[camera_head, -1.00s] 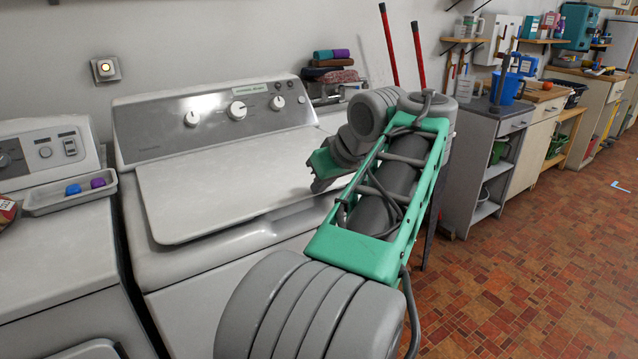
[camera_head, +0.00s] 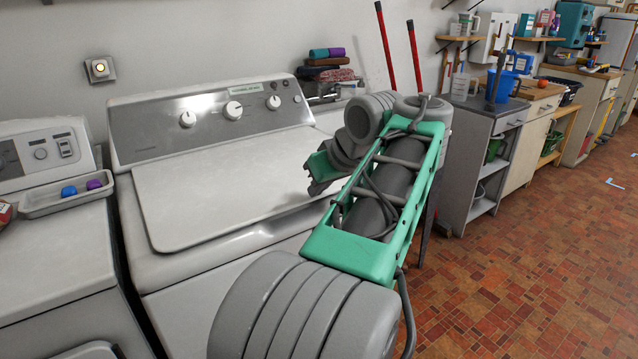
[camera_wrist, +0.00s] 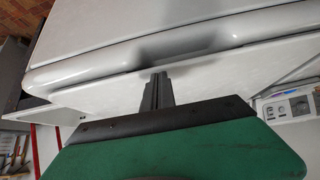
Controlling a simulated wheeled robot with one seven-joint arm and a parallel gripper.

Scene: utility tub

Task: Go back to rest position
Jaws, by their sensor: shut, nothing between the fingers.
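My gripper (camera_wrist: 157,90) shows in the wrist view with its fingers together and nothing between them. In the head view my gripper (camera_head: 318,185) is partly hidden behind my own wrist and arm links. It is over the right front part of a white washing machine's closed lid (camera_head: 225,185). The lid also fills the area behind the fingers in the wrist view (camera_wrist: 110,100). I cannot tell the exact gap between fingertips and lid.
A second white machine (camera_head: 50,260) stands at left, with a tray (camera_head: 65,202) holding a blue and a purple item. Folded towels (camera_head: 327,67) lie behind the washer. Red-handled tools (camera_head: 416,55) lean on the wall. A grey cabinet (camera_head: 490,150) stands right.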

